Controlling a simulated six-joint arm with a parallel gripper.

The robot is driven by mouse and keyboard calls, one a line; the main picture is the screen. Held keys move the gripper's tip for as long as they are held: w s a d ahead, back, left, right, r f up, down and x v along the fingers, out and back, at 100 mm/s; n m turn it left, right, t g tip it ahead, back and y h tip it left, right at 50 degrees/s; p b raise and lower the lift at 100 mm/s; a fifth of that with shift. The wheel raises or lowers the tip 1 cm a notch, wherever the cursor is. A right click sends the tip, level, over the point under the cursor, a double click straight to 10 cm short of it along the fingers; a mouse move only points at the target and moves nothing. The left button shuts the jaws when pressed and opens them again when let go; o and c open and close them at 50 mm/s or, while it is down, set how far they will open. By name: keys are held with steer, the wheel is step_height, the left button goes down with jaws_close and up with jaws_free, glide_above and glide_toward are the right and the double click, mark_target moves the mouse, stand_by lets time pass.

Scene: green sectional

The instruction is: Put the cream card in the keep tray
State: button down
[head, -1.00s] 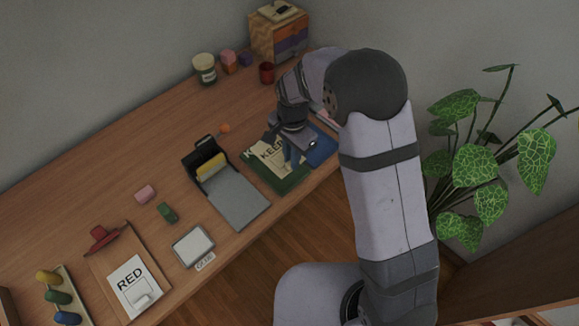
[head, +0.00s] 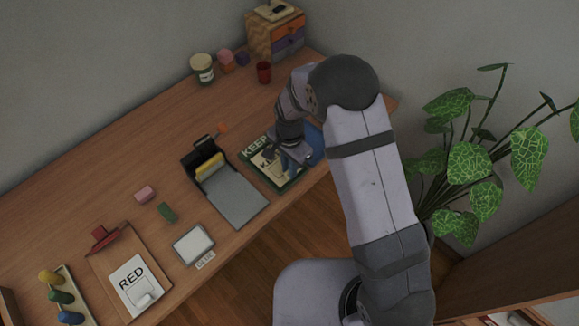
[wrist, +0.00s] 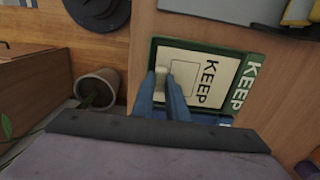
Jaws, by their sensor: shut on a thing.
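The cream card (wrist: 205,75), printed KEEP with a square outline, lies within the outline of the green keep tray (wrist: 252,75) in the wrist view. My gripper (wrist: 161,76) is shut on a small pale grip on the card. In the head view, my gripper (head: 287,166) is over the keep tray (head: 256,179), and the cream card (head: 263,163) shows partly beside the fingers. The tray's own KEEP label shows along its edge. I cannot tell whether the card rests on the tray floor or is slightly above it.
A blue tray (head: 317,137) adjoins the keep tray, partly behind my arm. A grey board with a black holder (head: 236,195) stands just left. A red cup (head: 264,72) stands at the back. A plant (head: 470,160) is right.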

steer(key=shift+f, duration=0.1)
steer(key=shift+f, duration=0.35)
steer(key=shift+f+b, duration=0.2)
steer(key=shift+b, duration=0.2)
steer(key=c, duration=1.7)
jaws_free()
steer(key=shift+c, duration=0.2)
steer(key=shift+r+p, duration=0.45)
steer(key=shift+r, duration=0.4)
step_height(320, 180, up, 12)
steer(key=b, duration=0.3)
steer(key=shift+f, duration=0.2)
